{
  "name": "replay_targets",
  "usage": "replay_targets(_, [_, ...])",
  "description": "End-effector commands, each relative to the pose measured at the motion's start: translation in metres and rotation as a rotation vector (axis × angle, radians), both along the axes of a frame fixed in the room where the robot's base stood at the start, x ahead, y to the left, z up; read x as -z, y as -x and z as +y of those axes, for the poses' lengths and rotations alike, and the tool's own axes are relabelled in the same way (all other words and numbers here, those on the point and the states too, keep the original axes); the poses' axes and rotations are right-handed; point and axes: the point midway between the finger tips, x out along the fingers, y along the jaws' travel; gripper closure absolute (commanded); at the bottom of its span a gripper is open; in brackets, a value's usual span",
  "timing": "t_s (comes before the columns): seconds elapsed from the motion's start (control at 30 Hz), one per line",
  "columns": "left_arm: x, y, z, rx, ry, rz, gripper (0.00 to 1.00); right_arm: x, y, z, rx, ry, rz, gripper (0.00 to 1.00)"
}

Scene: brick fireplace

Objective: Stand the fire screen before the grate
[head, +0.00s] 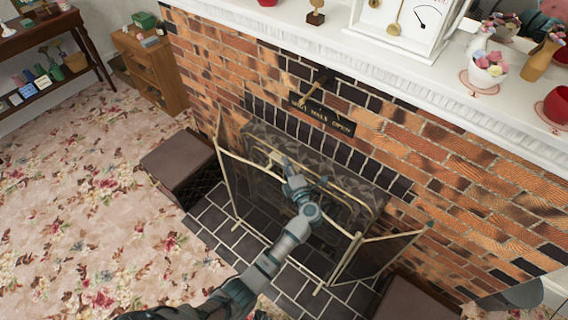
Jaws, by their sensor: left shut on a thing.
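The fire screen (338,262) is a folding screen with a thin brass-coloured frame and see-through panels. It stands upright on the dark tiled hearth, in front of the stone-edged grate opening (345,182). Its side panels are angled to the middle panel. My left arm reaches in from the bottom, and my left gripper (294,184) is at the top of the middle panel, shut on its top rail. My gripper and forearm hide part of the middle panel. My right gripper is not in view.
Brown box seats flank the hearth at left (178,160) and lower right (415,301). A white mantelpiece (420,75) above the brick wall holds a clock (405,22), a flower pot (487,70) and red bowls. The floral carpet (85,215) at left is clear.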

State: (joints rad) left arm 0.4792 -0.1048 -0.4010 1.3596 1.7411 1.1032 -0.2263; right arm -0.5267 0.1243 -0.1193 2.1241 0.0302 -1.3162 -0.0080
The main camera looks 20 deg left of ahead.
Motion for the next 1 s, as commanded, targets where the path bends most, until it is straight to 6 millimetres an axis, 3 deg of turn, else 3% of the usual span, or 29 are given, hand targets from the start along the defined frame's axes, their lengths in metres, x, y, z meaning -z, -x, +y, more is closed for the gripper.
replay_targets(0.97, [-0.0045, -0.0006, -0.0005, 0.000, -0.002, -0.011, 1.00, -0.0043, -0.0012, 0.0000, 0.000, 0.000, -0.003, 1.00])
replay_targets(1.0, [-0.0045, -0.0006, -0.0005, 0.000, -0.002, -0.011, 0.80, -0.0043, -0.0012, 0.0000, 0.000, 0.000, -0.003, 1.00])
